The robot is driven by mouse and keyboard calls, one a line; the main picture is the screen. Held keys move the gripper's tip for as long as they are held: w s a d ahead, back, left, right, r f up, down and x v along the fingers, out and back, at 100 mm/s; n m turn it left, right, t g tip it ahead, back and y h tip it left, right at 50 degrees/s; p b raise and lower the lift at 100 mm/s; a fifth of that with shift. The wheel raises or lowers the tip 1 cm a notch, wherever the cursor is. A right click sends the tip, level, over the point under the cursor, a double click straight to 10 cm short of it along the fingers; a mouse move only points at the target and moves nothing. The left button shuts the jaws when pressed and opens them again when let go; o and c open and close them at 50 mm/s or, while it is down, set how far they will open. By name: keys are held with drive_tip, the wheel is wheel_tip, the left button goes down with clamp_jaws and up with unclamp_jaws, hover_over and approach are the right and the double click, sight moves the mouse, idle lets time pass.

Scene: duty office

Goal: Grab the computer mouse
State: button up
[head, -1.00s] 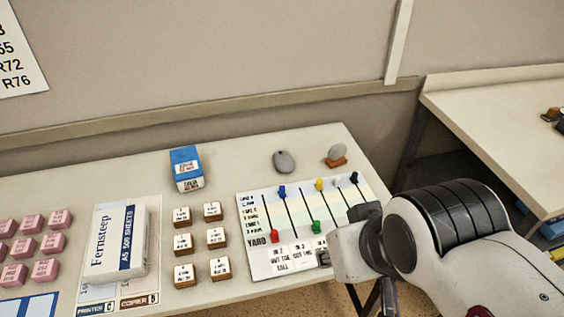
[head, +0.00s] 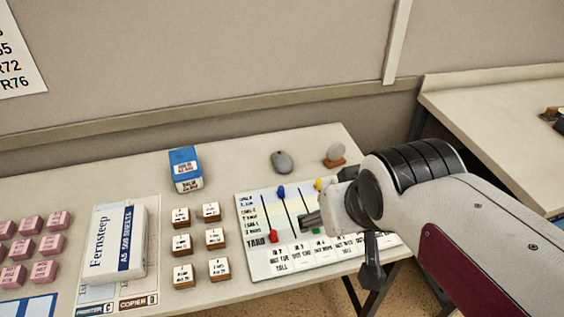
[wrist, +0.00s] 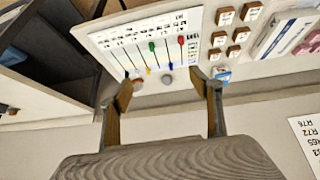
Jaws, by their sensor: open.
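The grey computer mouse (head: 283,161) lies on the desk near its back edge, behind the yard board. In the wrist view the mouse (wrist: 167,79) shows small, beyond and between my fingertips. My gripper (head: 341,250) is open and empty over the right part of the board, nearer the front edge than the mouse. In the wrist view the two fingers of my gripper (wrist: 160,78) stand wide apart. Nothing hides the mouse in the head view.
The yard board (head: 252,225) has coloured pegs. A round piece on an orange base (head: 335,159) stands right of the mouse. A blue box (head: 186,170) is to its left. Labelled blocks (head: 182,244) and a paper pack (head: 118,240) lie further left. The wall (head: 230,60) rises behind.

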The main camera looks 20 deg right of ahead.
drive_tip(key=w+d+t, duration=0.1)
drive_tip(key=w+d, duration=0.2)
drive_tip(key=w, duration=1)
drive_tip(key=n+t, duration=0.2)
drive_tip(key=t, duration=0.1)
hover_over(284, 162)
drive_tip(key=s+d, duration=0.2)
drive_tip(key=s, duration=0.8)
wheel_tip(284, 162, down, 14)
drive_tip(key=w+f+y, duration=0.1)
drive_tip(key=f, duration=0.2)
drive_tip(key=w+f+t+y, duration=0.1)
drive_tip(key=w+f, duration=0.1)
drive_tip(key=f, duration=0.2)
drive_tip(key=w+f, duration=0.1)
drive_tip(key=f, duration=0.2)
drive_tip(key=shift+w+a+f+t+y, duration=0.15)
drive_tip(key=shift+a+f+t+y, duration=0.15)
drive_tip(key=shift+a+y, duration=0.1)
drive_tip(key=shift+w+a+f, duration=0.1)
drive_tip(key=shift+f, duration=0.3)
drive_tip(key=shift+x, duration=1.35)
drive_tip(key=shift+w, duration=0.1)
